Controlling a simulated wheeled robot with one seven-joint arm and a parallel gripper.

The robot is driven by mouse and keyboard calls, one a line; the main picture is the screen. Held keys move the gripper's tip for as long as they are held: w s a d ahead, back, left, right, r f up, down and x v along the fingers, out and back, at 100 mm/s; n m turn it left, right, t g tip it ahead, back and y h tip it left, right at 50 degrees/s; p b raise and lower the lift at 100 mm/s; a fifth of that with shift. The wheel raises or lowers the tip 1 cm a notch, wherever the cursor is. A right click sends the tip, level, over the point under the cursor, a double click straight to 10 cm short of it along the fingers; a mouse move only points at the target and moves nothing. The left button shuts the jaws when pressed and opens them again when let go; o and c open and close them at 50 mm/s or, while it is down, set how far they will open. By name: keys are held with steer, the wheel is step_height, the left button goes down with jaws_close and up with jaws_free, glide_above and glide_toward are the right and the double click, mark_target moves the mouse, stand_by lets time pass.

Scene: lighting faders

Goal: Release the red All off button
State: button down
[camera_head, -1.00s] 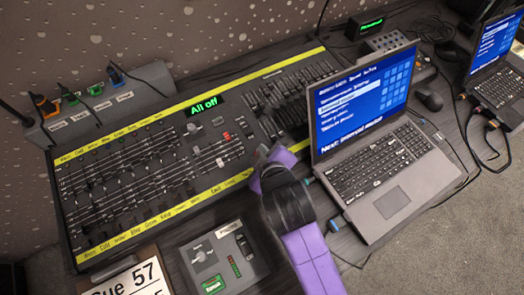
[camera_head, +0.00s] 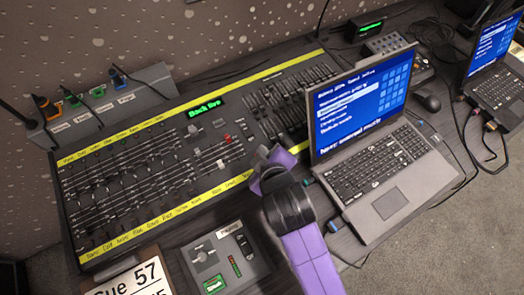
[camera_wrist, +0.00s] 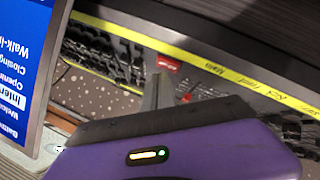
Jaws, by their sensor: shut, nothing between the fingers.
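The lighting desk (camera_head: 130,145) has a green display (camera_head: 204,108) reading "Back live". My gripper (camera_head: 262,152) is shut and empty, to the right of both red parts, over the desk's front edge near the laptop. In the wrist view its grey fingertips (camera_wrist: 158,90) lie between two red parts (camera_wrist: 167,63) in the picture; contact is not clear.
An open laptop (camera_head: 375,165) stands close on the right of my gripper. Faders with dark caps fill the desk between yellow label strips (camera_head: 190,193). A small control box (camera_head: 222,260) and a "Cue 57" card (camera_head: 130,283) lie in front. A second laptop (camera_head: 498,75) is far right.

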steer(key=shift+r, duration=0.1)
steer(key=r+p, duration=0.6)
steer(key=shift+s+d, duration=0.2)
stand_by(0.4)
stand_by(0.4)
step_height(320, 180, up, 8)
steer(key=s+d+m+t+y, duration=0.1)
steer(key=s+m+t+y, duration=0.1)
steer(key=m+t+y, duration=0.15)
steer(key=s+d+r+m+h, duration=0.1)
steer(key=s+d+m+h, duration=0.2)
steer(key=s+d, duration=0.7)
steer(key=s+d+r+m+t+h, duration=0.1)
steer(key=s+d+m, duration=0.4)
steer(key=s+d, duration=0.6)
steer(key=s+r+h, duration=0.1)
steer(key=s+h, duration=0.1)
steer(key=s, duration=0.5)
steer(key=shift+s, duration=0.15)
